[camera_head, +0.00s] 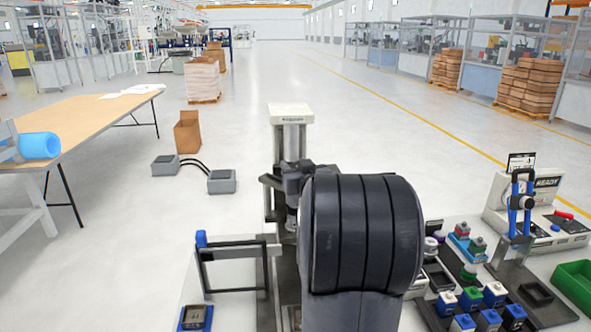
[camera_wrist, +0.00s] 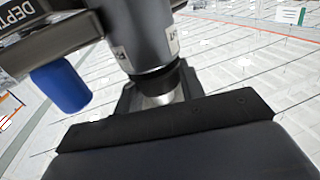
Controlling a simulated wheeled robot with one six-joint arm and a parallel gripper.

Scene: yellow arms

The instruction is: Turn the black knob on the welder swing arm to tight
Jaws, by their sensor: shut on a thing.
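The welder (camera_head: 290,115) stands ahead of me in the head view, with a pale top and a grey column. Its dark swing arm (camera_head: 293,181) is partly hidden behind my large black arm link. In the wrist view a dark grey cylinder (camera_wrist: 146,35) with small labels reaches down to a black knob (camera_wrist: 153,77). My gripper (camera_wrist: 158,92) is at the lower end of this cylinder, its fingers on either side of the knob and shut on it. The knob's setting cannot be read. My gripper is hidden in the head view.
A blue-tipped handle (camera_wrist: 61,87) and a bar marked "DEPTH" (camera_wrist: 40,42) lie close on the left in the wrist view. A black frame (camera_head: 238,264) stands left of my arm. Several small coloured-cap blocks and a green bin (camera_head: 575,287) are at right.

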